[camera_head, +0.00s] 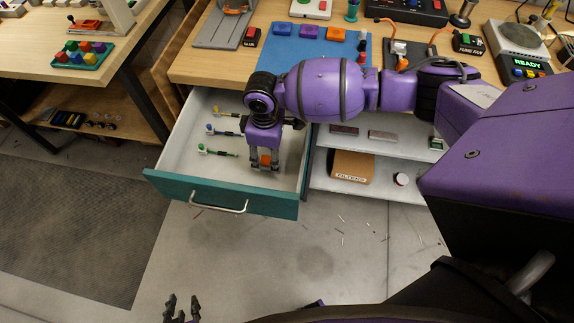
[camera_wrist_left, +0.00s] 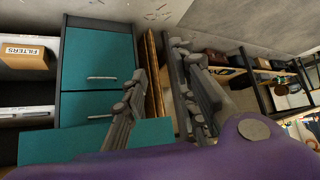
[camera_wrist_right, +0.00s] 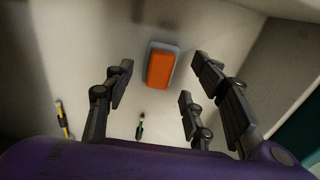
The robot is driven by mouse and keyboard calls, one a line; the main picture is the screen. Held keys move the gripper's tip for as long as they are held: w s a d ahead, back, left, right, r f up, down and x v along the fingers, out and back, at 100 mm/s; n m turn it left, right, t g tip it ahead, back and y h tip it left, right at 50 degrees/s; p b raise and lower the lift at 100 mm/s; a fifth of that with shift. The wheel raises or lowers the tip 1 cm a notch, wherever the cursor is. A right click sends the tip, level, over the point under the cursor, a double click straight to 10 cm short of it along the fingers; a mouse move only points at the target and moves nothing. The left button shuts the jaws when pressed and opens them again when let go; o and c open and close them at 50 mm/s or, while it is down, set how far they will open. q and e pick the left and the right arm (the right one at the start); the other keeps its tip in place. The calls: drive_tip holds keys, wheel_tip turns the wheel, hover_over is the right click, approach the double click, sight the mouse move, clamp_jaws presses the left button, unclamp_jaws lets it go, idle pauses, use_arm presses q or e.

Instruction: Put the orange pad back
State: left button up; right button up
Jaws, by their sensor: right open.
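An orange pad with a grey base (camera_wrist_right: 161,66) lies on the floor of the open drawer (camera_head: 222,194). In the head view part of this orange pad (camera_head: 265,160) shows between the fingers of my right gripper (camera_head: 265,165), which reaches down into the drawer. In the right wrist view the fingers of my right gripper (camera_wrist_right: 158,95) are spread wide and empty, with the pad beyond them. Another orange block (camera_head: 336,34) lies on the blue mat (camera_head: 295,55) beside a purple and a blue one. My left gripper (camera_head: 182,309) is open and empty, low in front of the drawer.
Several screwdrivers (camera_head: 217,153) lie in the drawer, left of my right gripper. Open shelves with a FILTERS box (camera_head: 352,166) stand right of the drawer. The bench top (camera_head: 195,68) holds several devices. The floor (camera_head: 310,250) in front has scattered scraps.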

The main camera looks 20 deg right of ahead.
sight(269, 159)
wheel_tip(269, 159, up, 9)
drive_tip(key=shift+r+p, duration=0.2)
drive_tip(key=shift+p, duration=0.15)
idle(0.3)
